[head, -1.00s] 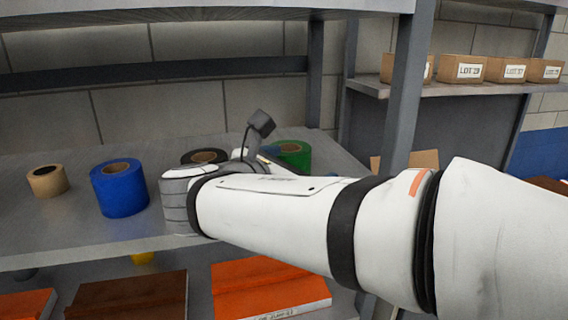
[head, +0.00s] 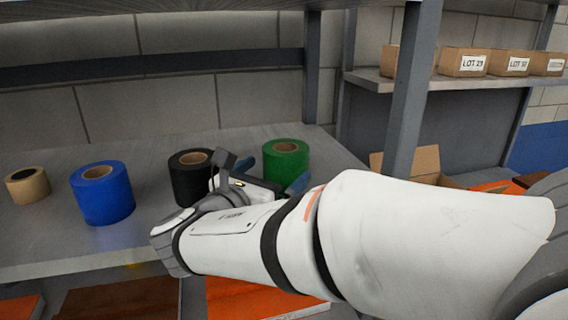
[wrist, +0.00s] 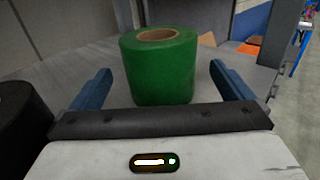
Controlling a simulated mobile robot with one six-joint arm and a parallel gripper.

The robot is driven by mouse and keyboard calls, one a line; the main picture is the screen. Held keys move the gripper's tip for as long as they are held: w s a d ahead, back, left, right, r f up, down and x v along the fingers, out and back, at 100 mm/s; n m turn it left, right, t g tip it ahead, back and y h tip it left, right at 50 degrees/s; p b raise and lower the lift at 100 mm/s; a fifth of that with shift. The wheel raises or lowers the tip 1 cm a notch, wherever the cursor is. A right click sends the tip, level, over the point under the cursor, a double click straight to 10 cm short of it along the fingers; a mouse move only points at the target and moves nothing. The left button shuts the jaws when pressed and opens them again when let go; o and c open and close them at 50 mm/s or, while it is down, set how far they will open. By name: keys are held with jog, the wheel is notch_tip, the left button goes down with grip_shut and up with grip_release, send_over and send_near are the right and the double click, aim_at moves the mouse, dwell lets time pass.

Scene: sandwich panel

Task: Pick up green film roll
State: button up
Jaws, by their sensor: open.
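The green film roll (head: 286,160) stands upright on the grey shelf, at the right end of the row of rolls. In the wrist view the green film roll (wrist: 160,70) is straight ahead, between and just beyond the two blue fingers. My gripper (head: 272,170) is open and empty, low at shelf level in front of the roll. In the wrist view my gripper (wrist: 159,80) has its fingers spread wider than the roll, one to each side. I cannot tell whether either finger touches it.
A black roll (head: 191,178) stands close left of my gripper, and shows at the left edge of the wrist view (wrist: 22,120). A blue roll (head: 102,192) and a tan roll (head: 27,186) stand further left. A grey post (head: 408,95) rises to the right.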

jog(key=x, duration=0.5)
jog(key=shift+p, duration=0.4)
jog(key=shift+s, duration=0.1)
jog(key=shift+c, duration=0.2)
jog(key=c, duration=1)
